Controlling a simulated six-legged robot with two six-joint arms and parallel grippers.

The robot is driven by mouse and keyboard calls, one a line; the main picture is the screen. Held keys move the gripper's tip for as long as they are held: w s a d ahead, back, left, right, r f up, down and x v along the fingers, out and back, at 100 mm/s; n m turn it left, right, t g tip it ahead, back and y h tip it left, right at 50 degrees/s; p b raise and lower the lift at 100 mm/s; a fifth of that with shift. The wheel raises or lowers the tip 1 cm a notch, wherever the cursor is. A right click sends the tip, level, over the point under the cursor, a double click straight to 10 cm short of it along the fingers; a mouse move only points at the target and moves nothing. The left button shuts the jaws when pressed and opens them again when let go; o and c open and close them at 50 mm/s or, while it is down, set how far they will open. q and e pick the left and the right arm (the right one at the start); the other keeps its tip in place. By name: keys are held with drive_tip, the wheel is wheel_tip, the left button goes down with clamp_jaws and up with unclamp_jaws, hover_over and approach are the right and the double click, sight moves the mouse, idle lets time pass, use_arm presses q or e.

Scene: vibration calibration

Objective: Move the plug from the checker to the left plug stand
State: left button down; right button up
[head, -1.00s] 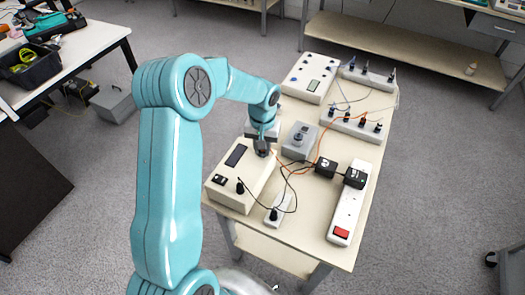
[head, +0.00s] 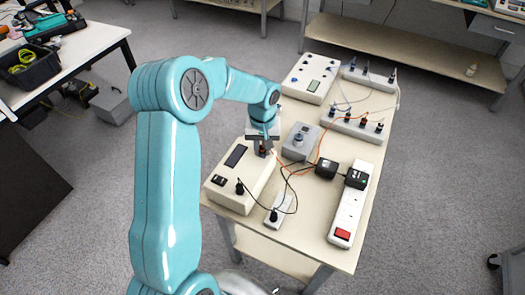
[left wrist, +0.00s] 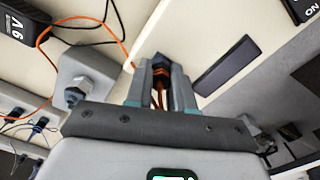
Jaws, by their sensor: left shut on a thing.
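The checker (head: 228,190) is a beige box with a dark display at the front left of the table. My left gripper (head: 263,152) points down over its far right end, shut on a dark and orange plug (head: 262,148). In the left wrist view the plug (left wrist: 162,70) sits between the fingers (left wrist: 161,78), with an orange cable. I cannot tell whether the plug still touches the checker. Two white strips with several upright plugs, a nearer (head: 345,125) and a farther one (head: 360,76), stand at the right back; which is the left plug stand is unclear. My right gripper is not seen.
A grey box with a metal knob (head: 300,142) stands just right of my gripper. Black adapters (head: 327,168) and a white power strip (head: 346,212) lie at the right. A small white stand (head: 279,210) holds a black plug. Another beige box (head: 309,78) is behind. Loose cables cross the table.

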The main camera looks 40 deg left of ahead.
sight(262, 147)
use_arm(q)
drive_tip(key=shift+n+b, duration=1.1)
drive_tip(key=shift+n, duration=1)
drive_tip(key=shift+n+b, duration=0.3)
drive_tip(key=shift+n, duration=0.3)
drive_tip(key=shift+n, duration=0.6)
drive_tip(key=shift+n+b, duration=0.3)
drive_tip(key=shift+b, duration=0.05)
drive_tip(key=shift+n+b, duration=0.3)
drive_tip(key=shift+n, duration=0.3)
drive_tip(key=shift+n, duration=0.5)
drive_tip(key=shift+n+b, duration=0.45)
drive_tip(key=shift+n, duration=0.35)
drive_tip(key=shift+r+p, duration=0.5)
drive_tip(key=shift+r, duration=0.4)
drive_tip(key=shift+r+p, duration=1.15)
drive_tip(key=shift+r, duration=0.5)
